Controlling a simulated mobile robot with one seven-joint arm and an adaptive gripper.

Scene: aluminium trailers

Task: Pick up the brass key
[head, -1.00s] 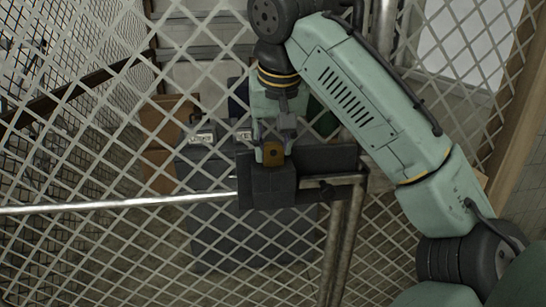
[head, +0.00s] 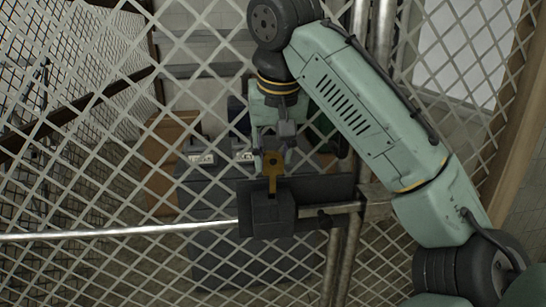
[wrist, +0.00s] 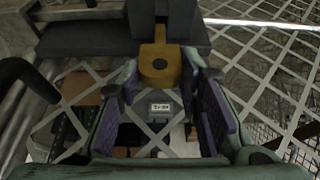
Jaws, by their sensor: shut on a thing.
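The brass key (head: 272,172) stands upright over a dark grey lock block (head: 267,215) on the mesh gate. My gripper (head: 272,156) reaches down from above and is shut on the key's head. In the wrist view, the key (wrist: 160,66) sits between the tips of my purple-padded fingers, with the dark block beyond it.
White diamond mesh surrounds the block. A metal bar (head: 120,231) runs left from it, and a vertical post (head: 333,262) stands just right. Behind the mesh are dark grey cases (head: 210,188) and brown boxes (head: 160,165).

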